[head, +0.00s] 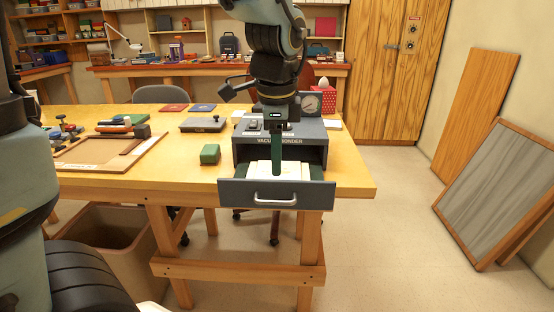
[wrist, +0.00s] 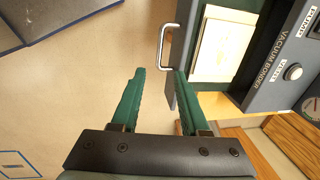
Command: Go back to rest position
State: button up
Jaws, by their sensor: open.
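My gripper (head: 277,168) hangs pointing down in front of the grey vacuum bonder (head: 240,152) in the head view. In the wrist view its two green fingers (wrist: 159,76) are apart, with nothing held between them. The bonder's drawer (head: 235,193) is pulled open toward me, with a silver handle (head: 275,200) on its front. Cream sheets or blocks (head: 296,168) lie inside; they also show in the wrist view (wrist: 222,50). In the wrist view the right fingertip appears close to the drawer front (wrist: 181,50); I cannot tell whether they touch.
The bonder stands at the right end of a wooden workbench (head: 350,180). A green block (head: 210,154), a flat grey device (head: 203,125) and a tray board (head: 75,163) lie to the left. A bin (head: 115,235) is below. Open floor (head: 390,240) lies at the right, before leaning panels (head: 495,190).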

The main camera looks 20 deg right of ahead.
jog(key=w+a+f+n, duration=0.1)
jog(key=a+f+n, duration=0.2)
jog(key=a+n, duration=0.4)
jog(key=w+a+f+n, duration=0.2)
jog(key=a+n, duration=0.5)
jog(key=a, duration=0.3)
jog(key=w+a+f+n, duration=0.2)
jog(key=a+f+n, duration=0.1)
jog(key=a+n, duration=0.4)
jog(key=shift+a+f+n+y, duration=0.3)
jog(key=shift+a+f, duration=0.05)
jog(key=shift+a, duration=0.85)
